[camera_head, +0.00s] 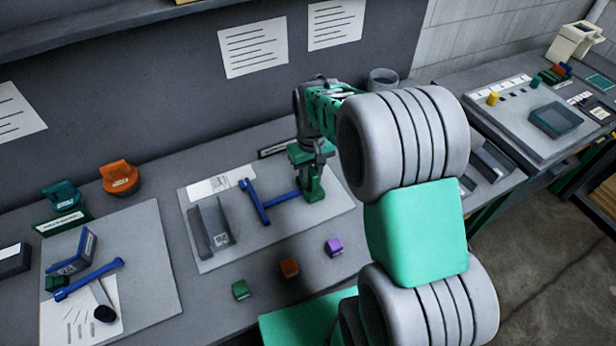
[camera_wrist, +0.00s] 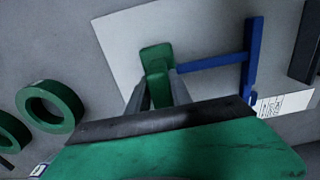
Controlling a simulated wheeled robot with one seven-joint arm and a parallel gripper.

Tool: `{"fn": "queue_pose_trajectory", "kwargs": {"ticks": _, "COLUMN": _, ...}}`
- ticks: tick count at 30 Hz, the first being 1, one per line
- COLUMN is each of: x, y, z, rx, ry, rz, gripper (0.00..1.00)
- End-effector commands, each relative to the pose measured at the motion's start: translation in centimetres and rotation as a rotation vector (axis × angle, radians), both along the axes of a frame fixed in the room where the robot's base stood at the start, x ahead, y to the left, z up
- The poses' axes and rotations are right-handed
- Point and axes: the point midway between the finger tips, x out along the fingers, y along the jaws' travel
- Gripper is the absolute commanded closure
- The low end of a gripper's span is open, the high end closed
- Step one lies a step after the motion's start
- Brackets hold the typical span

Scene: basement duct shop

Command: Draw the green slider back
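The green slider (camera_head: 313,188) is a block with an upright grip, at the right end of a blue rod on the grey board (camera_head: 230,257). The rod joins a blue crossbar (camera_head: 254,203) at its left. My gripper (camera_head: 312,165) is directly above the slider, pointing down. In the wrist view the slider (camera_wrist: 156,53) shows beyond my fingertips (camera_wrist: 160,85), with its grip between the two grey fingers. They appear closed against its sides. The crossbar (camera_wrist: 249,60) stands apart to the right there. The fingers' contact is partly hidden by the gripper body.
A grey channel-shaped holder (camera_head: 212,230) stands left of the crossbar. Green rings (camera_wrist: 50,106) lie at left in the wrist view. Bare bench lies between the two boards.

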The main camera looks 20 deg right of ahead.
Motion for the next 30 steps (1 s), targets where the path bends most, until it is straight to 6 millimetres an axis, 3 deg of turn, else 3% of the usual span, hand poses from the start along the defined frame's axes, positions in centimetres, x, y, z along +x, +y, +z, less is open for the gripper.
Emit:
{"fn": "queue_pose_trajectory", "kwargs": {"ticks": 7, "x": 0.1, "y": 0.1, "z": 0.1, "rx": 0.000, "ry": -0.004, "rz": 0.000, "gripper": 0.56}}
{"fn": "queue_pose_trajectory", "kwargs": {"ticks": 16, "x": 0.1, "y": 0.2, "z": 0.5, "rx": -0.001, "ry": -0.003, "rz": 0.002, "gripper": 0.56}}
{"fn": "queue_pose_trajectory", "kwargs": {"ticks": 25, "x": 0.2, "y": 0.1, "z": 6.0, "rx": -0.001, "ry": -0.006, "rz": 0.000, "gripper": 0.56}}
{"fn": "queue_pose_trajectory", "kwargs": {"ticks": 30, "x": 0.1, "y": 0.1, "z": 7.8, "rx": 0.000, "ry": -0.004, "rz": 0.000, "gripper": 0.56}}
